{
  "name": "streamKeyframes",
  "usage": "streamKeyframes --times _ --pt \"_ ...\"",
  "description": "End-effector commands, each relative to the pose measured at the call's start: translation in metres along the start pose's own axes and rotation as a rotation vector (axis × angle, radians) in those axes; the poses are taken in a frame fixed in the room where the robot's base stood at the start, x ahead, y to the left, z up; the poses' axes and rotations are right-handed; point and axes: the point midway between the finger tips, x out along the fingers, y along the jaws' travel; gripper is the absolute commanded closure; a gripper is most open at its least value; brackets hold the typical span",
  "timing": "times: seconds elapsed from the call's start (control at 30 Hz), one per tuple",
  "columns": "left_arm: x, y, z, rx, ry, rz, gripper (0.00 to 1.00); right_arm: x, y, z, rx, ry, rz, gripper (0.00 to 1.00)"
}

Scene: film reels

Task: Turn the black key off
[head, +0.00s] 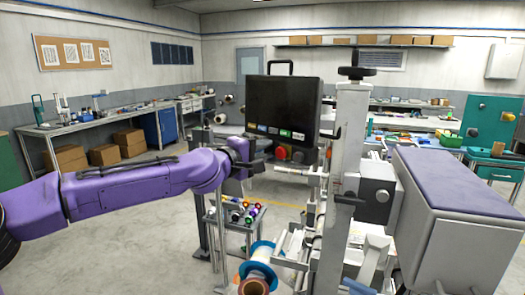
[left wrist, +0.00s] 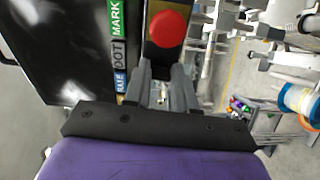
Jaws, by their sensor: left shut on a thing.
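The dark control panel (head: 290,105) stands upright at the centre of the head view, with small coloured labels along its lower edge. Its red button (head: 281,153) sits at the bottom and also shows in the left wrist view (left wrist: 168,28). My left gripper (head: 262,161) is at the panel's lower edge, just left of the red button. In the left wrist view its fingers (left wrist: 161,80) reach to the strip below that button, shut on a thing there. The black key is hidden by the fingers; its angle cannot be told. My right gripper is not in view.
A grey upright post (head: 345,180) with a black knob stands right of the panel. A large grey box with a purple top (head: 450,190) is farther right. Below are a blue-rimmed spool (head: 262,252) and a small stand of coloured rolls (head: 238,212). Floor at left is clear.

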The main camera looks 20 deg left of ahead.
Motion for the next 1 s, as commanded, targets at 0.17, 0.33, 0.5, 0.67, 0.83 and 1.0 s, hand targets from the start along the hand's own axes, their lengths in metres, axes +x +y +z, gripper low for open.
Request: streamKeyframes --times 0.17,0.33,0.5,0.67,0.83,1.0 --pt "0.0001 -0.0004 -0.0003 -0.044 0.001 -0.002 1.00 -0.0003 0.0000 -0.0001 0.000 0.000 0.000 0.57" --pt "0.0000 -0.0003 -0.0003 -0.061 0.001 -0.003 1.00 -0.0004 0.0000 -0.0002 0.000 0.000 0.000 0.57" --pt "0.0000 -0.0003 -0.0003 -0.063 0.001 -0.003 1.00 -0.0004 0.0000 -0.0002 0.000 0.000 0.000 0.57" --pt "0.0000 -0.0002 -0.0003 -0.062 0.001 -0.003 1.00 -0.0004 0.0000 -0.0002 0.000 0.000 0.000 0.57" --pt "0.0000 -0.0001 -0.0002 -0.061 0.001 -0.003 0.64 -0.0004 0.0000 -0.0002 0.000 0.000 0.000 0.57" --pt "-0.0005 0.0000 -0.0002 -0.060 0.001 -0.002 0.64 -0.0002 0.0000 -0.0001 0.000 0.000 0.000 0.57"
